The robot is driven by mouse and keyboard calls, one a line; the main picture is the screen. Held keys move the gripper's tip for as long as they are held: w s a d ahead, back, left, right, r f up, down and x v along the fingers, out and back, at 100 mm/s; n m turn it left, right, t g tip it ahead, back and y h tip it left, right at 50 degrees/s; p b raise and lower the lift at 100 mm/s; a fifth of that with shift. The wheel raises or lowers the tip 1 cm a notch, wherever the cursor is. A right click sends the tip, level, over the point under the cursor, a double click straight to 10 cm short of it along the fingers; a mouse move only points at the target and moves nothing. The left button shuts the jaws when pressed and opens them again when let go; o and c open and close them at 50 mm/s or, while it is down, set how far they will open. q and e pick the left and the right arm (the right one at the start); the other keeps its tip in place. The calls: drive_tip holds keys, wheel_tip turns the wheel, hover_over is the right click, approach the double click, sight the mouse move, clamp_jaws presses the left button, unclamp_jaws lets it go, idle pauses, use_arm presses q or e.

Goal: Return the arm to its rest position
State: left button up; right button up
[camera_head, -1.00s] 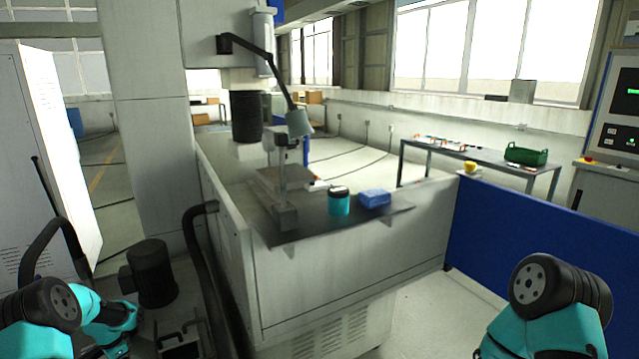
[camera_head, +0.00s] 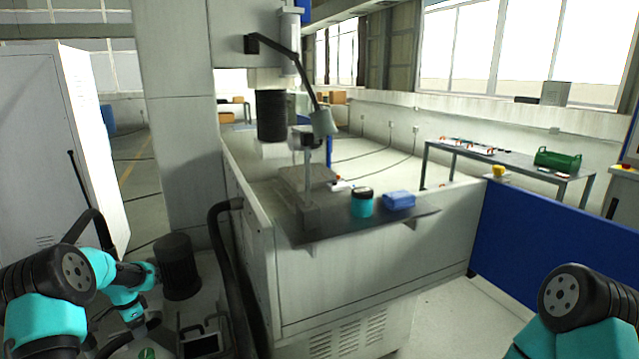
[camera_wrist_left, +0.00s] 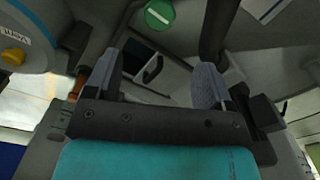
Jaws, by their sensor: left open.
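My left arm (camera_head: 128,283) is folded low at the left of the head view, in teal and black. My left gripper (camera_head: 118,343) is low at the bottom left there, small and partly hidden by the arm links. In the left wrist view its two grey fingers (camera_wrist_left: 152,78) stand wide apart with nothing between them touching the pads. A dark recessed panel with a handle and a green disc with a white bar show beyond the fingertips. My right arm (camera_head: 580,310) shows only its upper part at the bottom right; its gripper is out of the picture.
A large grey machine (camera_head: 350,280) with a shelf (camera_head: 412,217) stands ahead. A teal jar (camera_head: 362,204) and a blue box (camera_head: 398,200) are on the shelf. A black cylinder (camera_head: 178,268) and hose (camera_head: 222,270) are near my left arm. A blue panel (camera_head: 550,235) stands right.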

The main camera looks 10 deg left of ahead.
use_arm(q)
approach(146, 353)
wheel_tip(146, 353, down, 10)
drive_tip(key=shift+s+r, duration=0.1)
drive_tip(key=shift+r, duration=0.15)
drive_tip(key=n, duration=0.4)
drive_tip(key=shift+r+n, duration=0.1)
drive_tip(key=shift+n, duration=1.6)
idle(0.5)
